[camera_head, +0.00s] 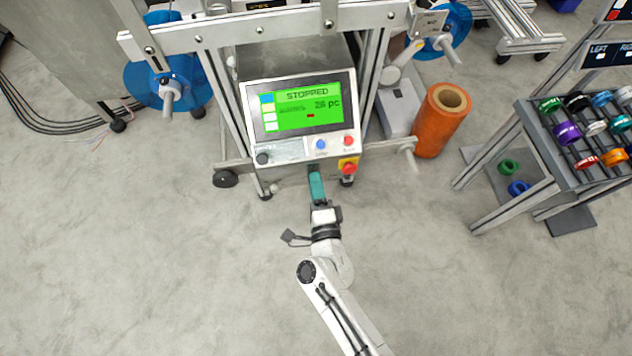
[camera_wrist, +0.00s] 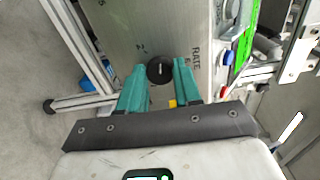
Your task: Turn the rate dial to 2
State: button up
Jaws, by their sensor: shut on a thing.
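The rate dial (camera_wrist: 160,69) is a round black knob on the grey metal face of the machine, seen in the wrist view. The word RATE (camera_wrist: 196,58) is printed beside it, with small marks around the knob too blurred to read surely. My gripper (camera_wrist: 160,77) has teal fingers, one on each side of the dial, shut on it. I cannot tell which mark the dial points to. In the head view my gripper (camera_head: 316,184) reaches under the front of the control box (camera_head: 300,100), and the dial is hidden there.
The control box has a green screen (camera_head: 307,112) reading STOPPED, with small buttons and a red emergency knob (camera_head: 349,167) close to my gripper. An orange roll (camera_head: 438,128) stands right of it. A rack (camera_head: 560,160) of coloured reels is far right. Floor in front is clear.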

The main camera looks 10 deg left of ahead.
jog(key=shift+f+n+p, duration=0.1)
jog(key=shift+n+p, duration=1.15)
jog(key=shift+n, duration=3.05)
jog(key=o, duration=1)
jog(key=shift+o, duration=0.2)
jog(key=p+v, duration=0.1)
jog(key=v, duration=1)
jog(key=shift+p, duration=0.35)
jog(key=shift+w, duration=0.1)
